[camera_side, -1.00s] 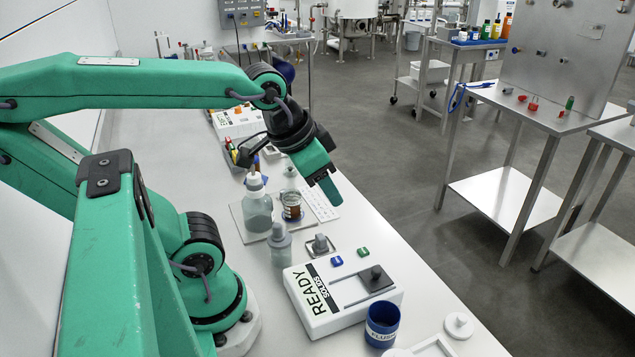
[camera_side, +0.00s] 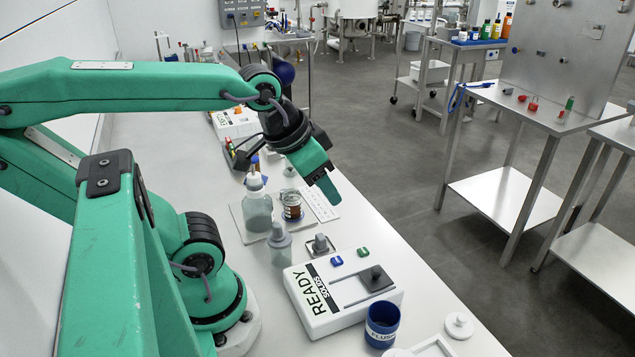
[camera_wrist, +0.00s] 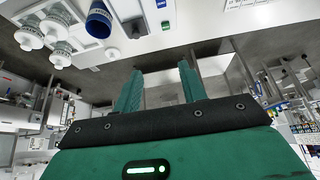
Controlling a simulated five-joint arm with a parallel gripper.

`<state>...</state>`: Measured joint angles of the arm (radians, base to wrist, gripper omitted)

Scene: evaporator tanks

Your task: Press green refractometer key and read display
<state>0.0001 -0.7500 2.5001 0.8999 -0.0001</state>
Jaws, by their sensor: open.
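The refractometer is a white box (camera_side: 345,318) on the bench, with a display panel (camera_side: 318,288) reading READY and SOLIDS. The green key (camera_side: 362,252) and a blue key (camera_side: 336,261) sit at its far right edge. In the wrist view, the green key (camera_wrist: 165,25) and the blue key (camera_wrist: 161,4) show near the top. My gripper (camera_side: 329,190) hangs above the bench, beyond the refractometer and clear of the keys. In the wrist view my gripper (camera_wrist: 158,68) has its two fingers spread with nothing between them.
A blue FLUSH cup (camera_side: 382,328) stands at the refractometer's near right corner. A white round lid (camera_side: 458,325) lies at the right. The bench's right edge drops to floor.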

